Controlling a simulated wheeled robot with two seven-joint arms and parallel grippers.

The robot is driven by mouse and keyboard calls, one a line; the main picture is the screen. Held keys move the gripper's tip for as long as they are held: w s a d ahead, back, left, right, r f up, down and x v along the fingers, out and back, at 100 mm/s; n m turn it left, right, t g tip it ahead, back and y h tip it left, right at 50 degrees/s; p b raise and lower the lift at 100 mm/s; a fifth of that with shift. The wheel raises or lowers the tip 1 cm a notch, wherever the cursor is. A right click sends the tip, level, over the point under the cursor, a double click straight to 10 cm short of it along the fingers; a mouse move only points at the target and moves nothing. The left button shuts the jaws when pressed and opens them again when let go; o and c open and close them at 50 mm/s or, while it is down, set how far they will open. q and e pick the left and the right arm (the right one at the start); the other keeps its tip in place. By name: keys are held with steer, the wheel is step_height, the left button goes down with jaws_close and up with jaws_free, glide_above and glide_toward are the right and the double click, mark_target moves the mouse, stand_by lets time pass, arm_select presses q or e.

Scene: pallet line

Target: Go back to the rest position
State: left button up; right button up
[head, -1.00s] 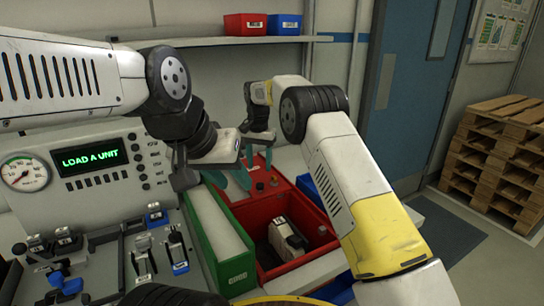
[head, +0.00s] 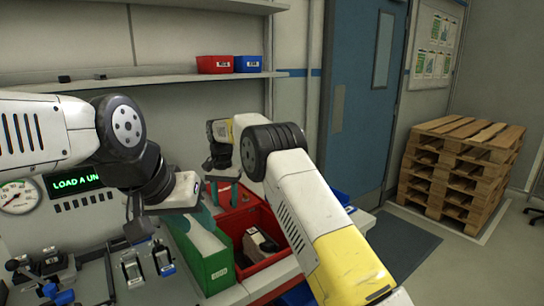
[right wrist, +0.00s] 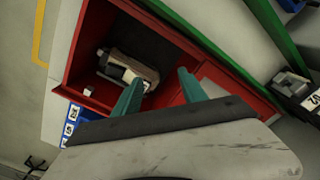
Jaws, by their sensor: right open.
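My left gripper (head: 138,226) is the lower one in the head view. My right gripper (head: 223,194) is farther back, above the red bin (head: 240,222). In the right wrist view its two teal fingers (right wrist: 159,90) stand apart with nothing between them. A beige and dark unit (head: 262,241) lies inside the red bin, below and apart from the right gripper; it also shows in the right wrist view (right wrist: 133,67).
A green bin (head: 218,270) stands left of the red bin. A grey panel with a gauge (head: 18,197) and a lit display (head: 75,182) is at left. A shelf (head: 170,79) holds small red and blue bins. Stacked pallets (head: 455,175) stand at right; the floor before them is clear.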

steer(key=s+d+r+t+y, duration=0.1)
steer(key=s+d+r, duration=0.5)
steer(key=d+r, duration=0.4)
steer(key=s+d+r+t+y, duration=0.1)
steer(key=s+d+r+t, duration=0.1)
steer(key=s+d+r, duration=0.6)
steer(key=s+d+t, duration=0.1)
steer(key=s+d, duration=0.3)
steer(key=s, duration=0.3)
steer(key=s+d+n+t, duration=0.1)
steer(key=s+d, duration=0.3)
steer(key=s, duration=0.4)
steer(key=s+d+f+n+t, duration=0.1)
steer(key=s+d, duration=0.3)
steer(key=s, duration=0.3)
steer(key=shift+s+d, duration=0.15)
steer(key=shift+s, duration=0.1)
